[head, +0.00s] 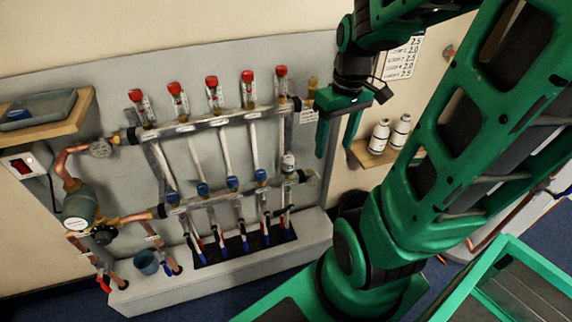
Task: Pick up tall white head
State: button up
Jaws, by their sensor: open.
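Two white, bottle-shaped heads with dark bands stand upright side by side on a small wooden shelf (361,155) right of the manifold. They are the left white head (379,137) and the right white head (401,131); I cannot tell which is taller. My gripper (337,146) points down, open and empty, between the manifold's right end and the shelf. It is apart from the white heads in the picture.
The upper manifold bar (222,119) carries several red-capped gauges; the lower bar (215,196) has several blue caps. A wooden shelf with a grey tray (38,108) is at the far left. A blue-grey cup (146,262) stands on the ledge (225,277). My arm covers the right side.

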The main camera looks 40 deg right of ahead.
jog(key=w+d+f+n+y, duration=0.1)
jog(key=w+d+f+n, duration=0.1)
jog(key=w+f+n, duration=0.45)
jog(key=n+t+y, duration=0.2)
jog(key=n, duration=0.2)
send_near(289, 157)
jog(key=shift+t, duration=0.3)
jog(key=x, duration=0.5)
jog(key=shift+s+a+f, duration=0.1)
jog(key=shift+s, duration=0.05)
jog(key=shift+s+x, duration=0.2)
jog(key=shift+x, duration=2.75)
jog(key=c, duration=1.2)
